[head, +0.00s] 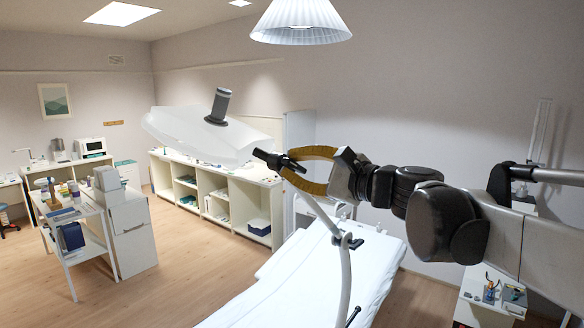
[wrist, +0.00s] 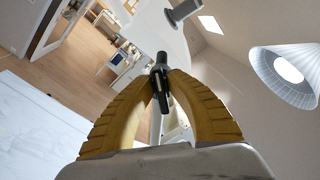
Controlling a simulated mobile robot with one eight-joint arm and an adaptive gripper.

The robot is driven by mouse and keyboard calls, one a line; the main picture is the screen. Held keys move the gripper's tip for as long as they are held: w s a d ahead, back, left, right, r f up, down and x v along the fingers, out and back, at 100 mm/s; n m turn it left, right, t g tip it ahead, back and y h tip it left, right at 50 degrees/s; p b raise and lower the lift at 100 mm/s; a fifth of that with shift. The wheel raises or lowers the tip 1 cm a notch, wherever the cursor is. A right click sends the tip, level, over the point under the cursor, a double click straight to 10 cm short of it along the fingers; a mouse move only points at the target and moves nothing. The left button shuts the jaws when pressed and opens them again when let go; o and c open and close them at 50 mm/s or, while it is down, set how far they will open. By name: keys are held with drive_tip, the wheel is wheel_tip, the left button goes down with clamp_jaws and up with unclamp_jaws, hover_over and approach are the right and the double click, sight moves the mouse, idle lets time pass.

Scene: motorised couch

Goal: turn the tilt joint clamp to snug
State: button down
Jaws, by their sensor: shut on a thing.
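The tilt joint clamp (head: 266,157) is a small dark lever by the lamp head, at the end of a pale curved lamp arm. In the wrist view the clamp (wrist: 161,60) stands between the yellow fingertips. My gripper (head: 291,164) is shut on it, and the fingertips (wrist: 160,82) press it from both sides. The fingers partly hide the joint behind it. The lamp head (head: 195,137) is a translucent white disc, tilted, with a grey handle (head: 218,105) on top. How tight the clamp is cannot be told.
A couch with a white cover (head: 310,282) lies below the lamp arm (head: 346,275). A white pendant shade (head: 301,24) hangs above my gripper. A low shelf unit (head: 215,195) stands along the back wall.

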drive_tip(key=shift+n, duration=0.4)
drive_tip(key=c, duration=1.3)
unclamp_jaws()
drive_tip(key=v, duration=1.2)
